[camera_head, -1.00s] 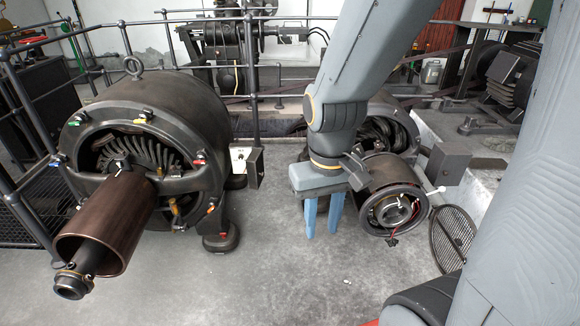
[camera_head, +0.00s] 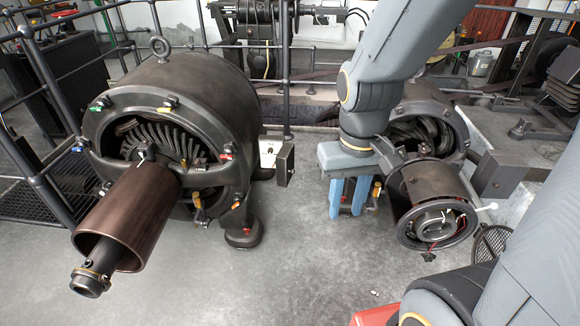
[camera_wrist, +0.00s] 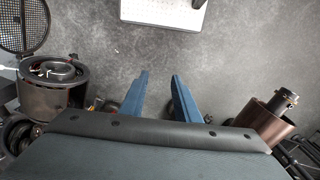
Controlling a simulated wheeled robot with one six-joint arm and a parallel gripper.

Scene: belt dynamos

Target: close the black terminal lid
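A small black lid (camera_head: 285,165) is in the head view, at the right side of the big left dynamo (camera_head: 178,95). It stands out edge-on beside a white-faced box (camera_head: 269,151) and looks swung open. My gripper (camera_head: 346,212) points down, to the right of the lid and apart from it, in front of the right dynamo (camera_head: 432,200). Its two blue fingers are spread with nothing between them. The wrist view shows the open gripper (camera_wrist: 160,75) over bare floor. I cannot make out the lid there.
A copper-brown cylinder (camera_head: 130,215) juts forward from the left dynamo. A dark grey box (camera_head: 502,173) sits beside the right dynamo, and a round grille (camera_head: 490,243) lies near it. Railings (camera_head: 285,70) run behind. The grey floor (camera_head: 290,270) between the dynamos is clear.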

